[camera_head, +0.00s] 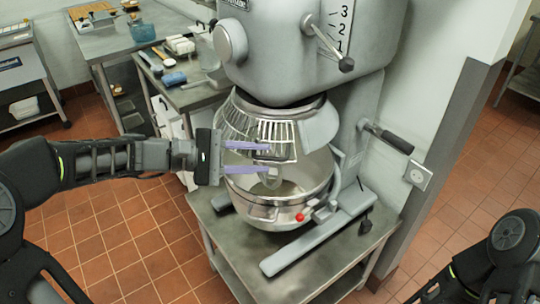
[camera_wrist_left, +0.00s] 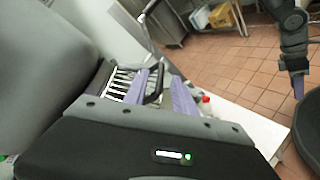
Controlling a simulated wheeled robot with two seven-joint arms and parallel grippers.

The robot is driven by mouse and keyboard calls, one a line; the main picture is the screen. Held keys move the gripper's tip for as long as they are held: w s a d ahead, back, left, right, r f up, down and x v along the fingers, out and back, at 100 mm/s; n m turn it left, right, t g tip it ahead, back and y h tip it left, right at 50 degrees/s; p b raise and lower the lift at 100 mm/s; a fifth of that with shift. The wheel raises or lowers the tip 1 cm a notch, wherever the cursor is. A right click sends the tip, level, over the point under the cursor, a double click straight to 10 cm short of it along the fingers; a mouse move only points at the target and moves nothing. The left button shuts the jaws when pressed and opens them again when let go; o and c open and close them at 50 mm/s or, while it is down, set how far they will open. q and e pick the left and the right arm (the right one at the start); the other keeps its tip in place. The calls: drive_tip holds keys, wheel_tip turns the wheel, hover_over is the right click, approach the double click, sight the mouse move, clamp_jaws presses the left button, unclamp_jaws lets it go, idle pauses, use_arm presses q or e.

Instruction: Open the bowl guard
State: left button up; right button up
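The bowl guard (camera_head: 258,130) is a wire cage under the mixer head, above the front of the steel bowl (camera_head: 285,208). Its bars also show in the left wrist view (camera_wrist_left: 119,82). My left gripper (camera_head: 266,158) reaches in from the left with two purple fingers spread apart. The fingers are in front of the guard's lower part and the bowl's rim; contact is unclear. In the left wrist view a dark curved bar (camera_wrist_left: 155,88) shows between the fingers (camera_wrist_left: 160,80). A purple finger of my right gripper (camera_wrist_left: 298,88) shows at the right edge of that view.
The grey mixer (camera_head: 295,50) stands on a low steel table (camera_head: 228,225). A red knob (camera_head: 300,217) sits on the bowl's front, and a black-handled lever (camera_head: 388,137) sticks out right. A side table with tools (camera_head: 190,95) stands behind left. Tiled floor is open at left.

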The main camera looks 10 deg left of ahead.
sight(270, 157)
use_arm(q)
drive_tip(key=shift+x, duration=1.6)
drive_tip(key=shift+c, duration=0.4)
drive_tip(key=c, duration=0.6)
drive_tip(key=shift+f, duration=0.1)
clamp_jaws()
drive_tip(key=shift+s+f, duration=0.1)
